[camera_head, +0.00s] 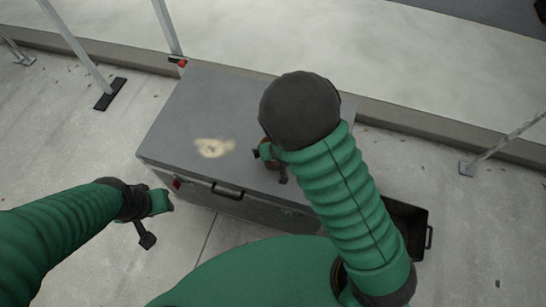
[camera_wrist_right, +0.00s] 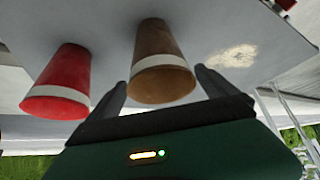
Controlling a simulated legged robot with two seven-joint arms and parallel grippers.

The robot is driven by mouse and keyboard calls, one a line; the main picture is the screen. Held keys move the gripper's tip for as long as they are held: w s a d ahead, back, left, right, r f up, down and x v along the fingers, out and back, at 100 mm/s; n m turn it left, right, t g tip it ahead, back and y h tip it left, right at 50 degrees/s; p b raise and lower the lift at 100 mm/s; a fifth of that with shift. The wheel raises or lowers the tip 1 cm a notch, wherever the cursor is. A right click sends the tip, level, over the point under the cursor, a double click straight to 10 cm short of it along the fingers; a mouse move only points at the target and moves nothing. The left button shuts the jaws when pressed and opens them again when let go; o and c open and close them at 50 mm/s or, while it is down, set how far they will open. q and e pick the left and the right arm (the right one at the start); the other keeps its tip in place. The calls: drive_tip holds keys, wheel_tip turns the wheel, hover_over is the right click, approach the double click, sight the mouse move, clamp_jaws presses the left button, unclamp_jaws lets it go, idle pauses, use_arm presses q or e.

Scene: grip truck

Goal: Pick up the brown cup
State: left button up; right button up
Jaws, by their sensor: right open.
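The brown cup (camera_wrist_right: 162,60) with a white band stands on the grey case top (camera_head: 200,110). In the right wrist view it lies between the two dark fingers of my right gripper (camera_wrist_right: 162,92), which is open with a gap on each side. A red cup (camera_wrist_right: 62,75) stands beside it, to the left in that view. In the head view my right arm hides most of the cups; a bit of brown shows by my right gripper (camera_head: 272,165). My left gripper (camera_head: 153,220) hangs empty in front of the case; its finger gap is unclear.
The case has a handle (camera_head: 228,191) on its front and a pale stain (camera_head: 214,148) on its top. A dark open bin (camera_head: 408,222) stands on the ground to the right, partly behind my arm. Metal posts (camera_head: 85,52) stand at the back left. The left of the case top is clear.

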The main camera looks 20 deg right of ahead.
drive_tip(key=shift+s+a+r, duration=0.1)
drive_tip(key=shift+a+r, duration=0.05)
drive_tip(key=c, duration=1.8)
